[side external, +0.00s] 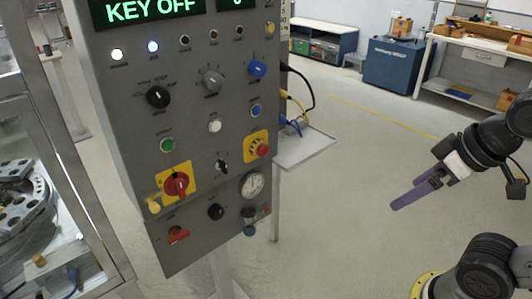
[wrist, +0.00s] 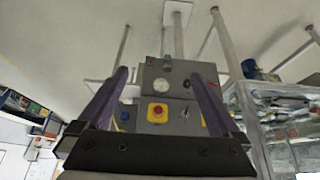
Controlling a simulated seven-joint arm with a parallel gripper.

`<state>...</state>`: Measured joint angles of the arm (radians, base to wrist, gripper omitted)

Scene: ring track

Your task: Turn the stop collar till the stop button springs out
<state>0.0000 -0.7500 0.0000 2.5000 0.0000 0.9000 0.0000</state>
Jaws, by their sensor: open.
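The red stop button (side external: 263,151) sits on a yellow plate on the right side of the grey control panel (side external: 190,120). A dark and yellow collar (side external: 253,145) seems to surround it; its turned position is too small to tell. In the wrist view the stop button (wrist: 157,111) is a red dot on its yellow plate, between my fingers but well beyond them. My gripper (side external: 397,205) is open and empty, with purple fingers, in free air to the right of the panel. Its fingers (wrist: 158,74) stand wide apart in the wrist view.
A pressure gauge (side external: 252,185) and a red rotary switch (side external: 177,185) are near the button. A small grey shelf (side external: 305,148) with cables juts out at the panel's right. The display (side external: 150,10) reads "KEY OFF". Open floor lies between my gripper and the panel.

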